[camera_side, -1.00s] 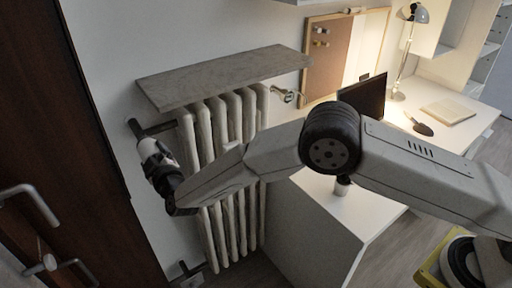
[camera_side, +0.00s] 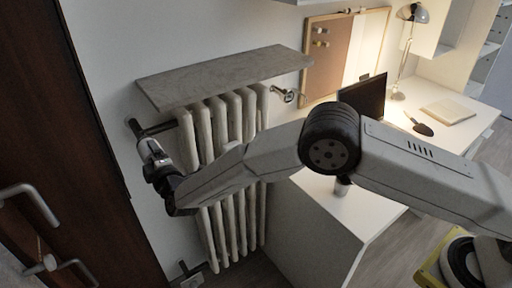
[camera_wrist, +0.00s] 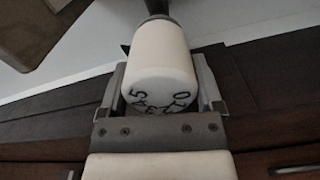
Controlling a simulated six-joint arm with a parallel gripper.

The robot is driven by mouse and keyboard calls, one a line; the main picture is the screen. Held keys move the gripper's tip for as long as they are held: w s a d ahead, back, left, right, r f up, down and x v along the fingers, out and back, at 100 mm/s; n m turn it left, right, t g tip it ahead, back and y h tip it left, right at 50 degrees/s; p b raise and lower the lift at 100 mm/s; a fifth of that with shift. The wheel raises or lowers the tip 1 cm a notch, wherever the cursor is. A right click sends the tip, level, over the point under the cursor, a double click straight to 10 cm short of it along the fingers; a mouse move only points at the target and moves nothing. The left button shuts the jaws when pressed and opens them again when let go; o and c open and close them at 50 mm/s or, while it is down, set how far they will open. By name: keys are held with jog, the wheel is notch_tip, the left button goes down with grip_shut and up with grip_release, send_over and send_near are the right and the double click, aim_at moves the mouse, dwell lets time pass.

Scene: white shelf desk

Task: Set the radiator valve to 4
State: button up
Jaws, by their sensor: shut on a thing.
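The radiator valve (camera_wrist: 160,50) is a white rounded knob on a dark stem, with dark numbers around its end face. A 5 shows at the left and a 0 at the right, with other digits between them hard to read. In the side view, the valve (camera_side: 147,147) sits on the dark pipe left of the radiator. My gripper (camera_wrist: 160,82) is shut on the knob, one finger along each side. In the side view, my gripper (camera_side: 157,167) covers part of the knob. I cannot tell which number the valve is set to.
The white ribbed radiator (camera_side: 236,118) stands right of the valve, under a grey shelf (camera_side: 225,77). A dark wooden door (camera_side: 60,130) with metal handles is close on the left. A white desk (camera_side: 318,225) is to the right.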

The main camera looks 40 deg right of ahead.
dwell(0.3)
jog(key=o, duration=1)
jog(key=shift+s, duration=0.2)
jog(key=shift+s, duration=3.75)
